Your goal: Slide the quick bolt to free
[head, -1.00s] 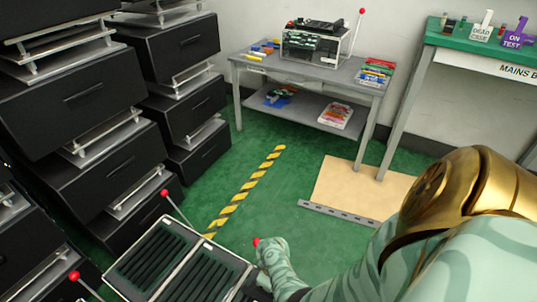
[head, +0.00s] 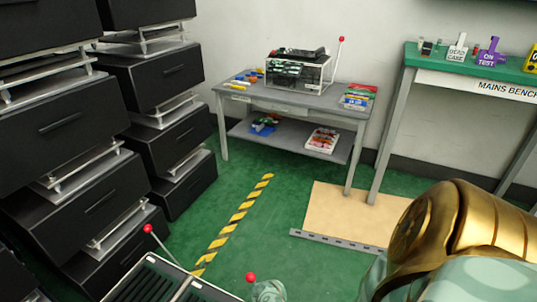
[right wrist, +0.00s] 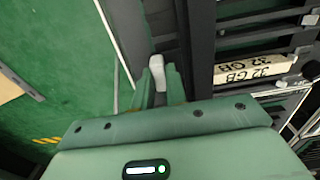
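A red-knobbed lever (head: 251,277) stands at the bottom of the head view, close to my right gripper (head: 268,292), which is mostly cut off by the frame edge. Another red-knobbed lever (head: 149,229) rises at the left corner of a metal-framed unit with dark slots (head: 188,290). In the right wrist view my right gripper's fingers (right wrist: 158,88) are close together around a short pale piece (right wrist: 156,70); whether they grip it is unclear. I cannot tell which part is the quick bolt. My left gripper is out of view.
Stacked black drawer units (head: 90,205) fill the left. A grey table (head: 300,98) stands at the back, and a green-topped bench (head: 430,58) at the right. The green floor has a striped strip (head: 235,222) and a tan board (head: 345,212). A "32 GB" label (right wrist: 250,70) lies right of the fingers.

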